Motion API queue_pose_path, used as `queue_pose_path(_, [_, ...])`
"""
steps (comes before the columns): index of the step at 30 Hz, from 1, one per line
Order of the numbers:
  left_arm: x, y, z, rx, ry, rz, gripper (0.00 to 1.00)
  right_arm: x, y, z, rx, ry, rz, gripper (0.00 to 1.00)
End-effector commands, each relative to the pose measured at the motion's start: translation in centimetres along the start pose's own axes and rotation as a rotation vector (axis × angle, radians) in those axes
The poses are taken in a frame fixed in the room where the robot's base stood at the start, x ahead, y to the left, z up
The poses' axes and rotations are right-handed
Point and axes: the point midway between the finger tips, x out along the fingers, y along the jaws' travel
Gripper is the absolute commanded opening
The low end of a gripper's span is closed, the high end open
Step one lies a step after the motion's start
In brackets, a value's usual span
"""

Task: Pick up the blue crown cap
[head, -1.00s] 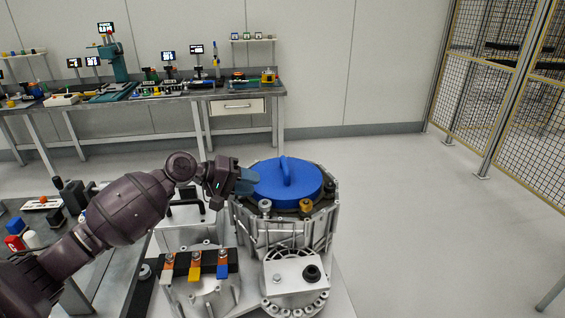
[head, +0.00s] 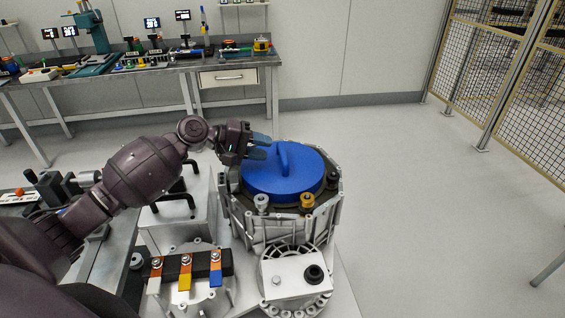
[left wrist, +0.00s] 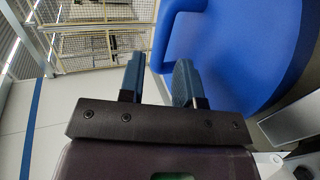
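The blue crown cap (head: 300,182) is a round disc with an upright handle (head: 284,159) across its top. It sits on top of the grey stator housing (head: 270,232). My left gripper (head: 262,146) reaches in from the left over the cap's far left edge, with its blue fingers pointing towards the handle. In the left wrist view the fingers (left wrist: 159,80) are apart with nothing between them. The cap (left wrist: 235,50) fills the right of that view, and its handle (left wrist: 166,32) rises just ahead of the fingertips. My right gripper is not in view.
A black bar with orange, yellow and blue tabs (head: 185,266) lies at the front left of the housing. A brass fitting (head: 307,201) stands by the cap's front rim. A workbench (head: 140,75) with devices stands behind. The floor to the right is clear.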

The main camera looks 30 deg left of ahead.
Motion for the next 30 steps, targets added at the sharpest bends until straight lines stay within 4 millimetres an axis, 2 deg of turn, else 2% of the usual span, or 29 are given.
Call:
queue_pose_path(7, [1.6,0.1,0.1,0.000,0.000,0.000,0.31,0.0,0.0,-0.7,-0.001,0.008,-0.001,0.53])
queue_pose_path(15, [5.1,-0.1,0.3,-0.001,0.000,0.000,0.31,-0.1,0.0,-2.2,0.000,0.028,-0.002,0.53])
queue_pose_path(25, [5.8,-0.1,0.3,0.001,0.001,-0.001,0.31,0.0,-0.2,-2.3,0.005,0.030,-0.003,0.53])
queue_pose_path(26, [5.8,-0.1,0.3,0.001,0.001,-0.001,0.30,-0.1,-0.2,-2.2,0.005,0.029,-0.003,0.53])
queue_pose_path(30, [5.8,-0.1,0.3,0.000,0.001,-0.001,0.08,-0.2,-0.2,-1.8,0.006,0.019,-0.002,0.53])
